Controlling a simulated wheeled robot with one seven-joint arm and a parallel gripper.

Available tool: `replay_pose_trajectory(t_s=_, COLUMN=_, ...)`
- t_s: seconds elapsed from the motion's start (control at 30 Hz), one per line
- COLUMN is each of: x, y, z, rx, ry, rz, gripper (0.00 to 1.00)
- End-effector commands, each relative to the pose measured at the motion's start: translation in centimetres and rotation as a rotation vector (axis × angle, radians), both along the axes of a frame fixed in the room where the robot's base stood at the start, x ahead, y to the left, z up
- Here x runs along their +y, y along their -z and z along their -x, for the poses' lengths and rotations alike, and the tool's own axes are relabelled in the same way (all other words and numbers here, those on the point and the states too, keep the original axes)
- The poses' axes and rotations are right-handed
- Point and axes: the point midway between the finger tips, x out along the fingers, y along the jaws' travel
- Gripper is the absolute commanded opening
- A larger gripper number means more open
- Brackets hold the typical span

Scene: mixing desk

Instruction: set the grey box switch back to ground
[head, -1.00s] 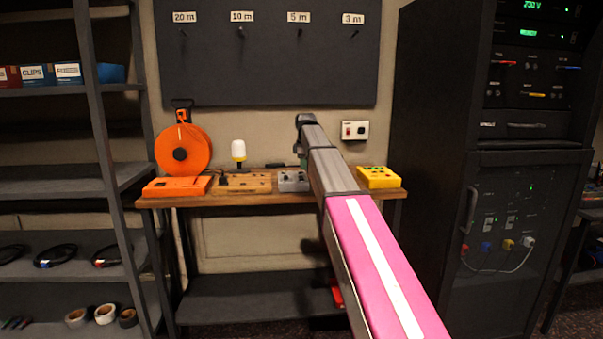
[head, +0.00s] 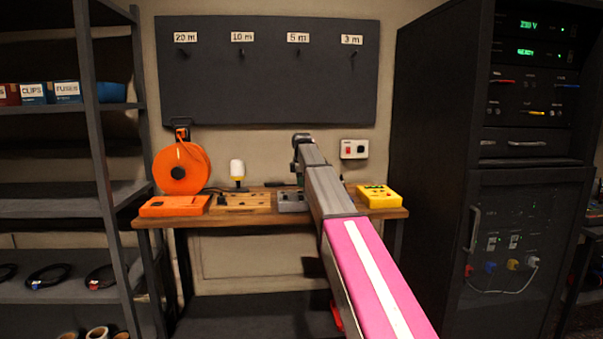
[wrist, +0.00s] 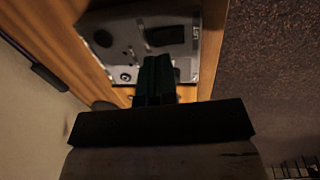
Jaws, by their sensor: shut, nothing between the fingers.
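The grey box (head: 291,201) sits on the wooden desk, between the wooden board and my arm. My arm hides part of it in the head view. In the wrist view the grey box (wrist: 125,38) shows its top face, with a dark rocker-like part (wrist: 165,36), a dark round knob and a smaller round part. Which way the switch is set cannot be told. My gripper (wrist: 155,62) is shut and empty, its dark fingers over the edge of the grey box; contact cannot be told. In the head view the fingers are mostly hidden by my arm.
The wooden desk (head: 228,222) also holds an orange box (head: 173,206), an orange reel (head: 181,168), a white-topped lamp (head: 237,169), a wooden board (head: 242,202) and a yellow box (head: 378,196). A wall socket (head: 354,149) is behind. A dark rack (head: 440,130) stands right, shelves left.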

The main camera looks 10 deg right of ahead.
Motion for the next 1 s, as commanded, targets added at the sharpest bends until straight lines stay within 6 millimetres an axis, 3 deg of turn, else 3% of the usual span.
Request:
replay_pose_trajectory(t_s=0.1, x=0.0, y=2.0, z=-0.2, rx=0.001, ry=0.000, rz=0.000, gripper=0.00)
replay_pose_trajectory(t_s=0.3, x=0.0, y=3.8, z=-0.5, rx=0.000, ry=0.000, rz=0.000, gripper=0.00)
replay_pose_trajectory(t_s=0.77, x=0.0, y=4.4, z=-0.6, rx=-0.001, ry=0.000, rz=0.000, gripper=0.00)
replay_pose_trajectory(t_s=1.0, x=0.0, y=5.6, z=-1.3, rx=0.001, ry=0.000, rz=0.000, gripper=0.00)
